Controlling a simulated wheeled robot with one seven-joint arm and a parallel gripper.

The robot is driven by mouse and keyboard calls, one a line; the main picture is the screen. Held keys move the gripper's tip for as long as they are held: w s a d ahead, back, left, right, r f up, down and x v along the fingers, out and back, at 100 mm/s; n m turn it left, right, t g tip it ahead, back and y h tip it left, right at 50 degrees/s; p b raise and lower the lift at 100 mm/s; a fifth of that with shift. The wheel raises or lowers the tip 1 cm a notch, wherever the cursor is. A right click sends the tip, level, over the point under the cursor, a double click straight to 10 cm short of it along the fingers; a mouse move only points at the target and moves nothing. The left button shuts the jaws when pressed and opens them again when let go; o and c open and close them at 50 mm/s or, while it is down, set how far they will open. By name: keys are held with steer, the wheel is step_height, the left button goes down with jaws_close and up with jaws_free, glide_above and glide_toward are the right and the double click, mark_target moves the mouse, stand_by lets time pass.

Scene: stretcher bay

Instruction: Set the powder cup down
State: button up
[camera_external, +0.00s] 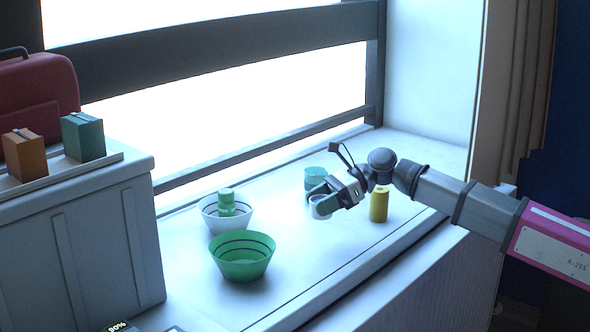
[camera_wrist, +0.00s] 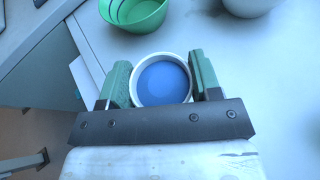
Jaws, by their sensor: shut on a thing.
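The powder cup is a small white-rimmed cup (camera_wrist: 162,80) with blue content, seen from above in the wrist view. My gripper (camera_wrist: 162,82) is shut on it, with one green finger on each side. In the external view the pale cup (camera_external: 322,208) shows at the end of my gripper (camera_external: 322,198), partly covered by the fingers. It looks upright over the white ledge (camera_external: 310,262). I cannot tell whether its base touches the ledge.
A green bowl (camera_external: 242,257) and a white bowl (camera_external: 212,222) holding a green item (camera_external: 226,203) stand to the left. A teal cup (camera_external: 315,176) stands behind my gripper, a yellow cylinder (camera_external: 379,206) to its right. The ledge in front of my gripper is clear.

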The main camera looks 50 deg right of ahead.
steer(key=shift+r, duration=0.35)
steer(key=shift+w+a, duration=0.15)
steer(key=shift+w, duration=0.05)
steer(key=w+a+m+t+h, duration=0.3)
steer(key=w+m+t+h, duration=0.1)
steer(key=w+m+t, duration=0.1)
steer(key=m+h, duration=0.1)
glide_above(287, 225)
step_height(287, 225, down, 5)
steer(key=shift+f, duration=2.15)
steer(key=shift+f, duration=0.1)
steer(key=o, duration=0.9)
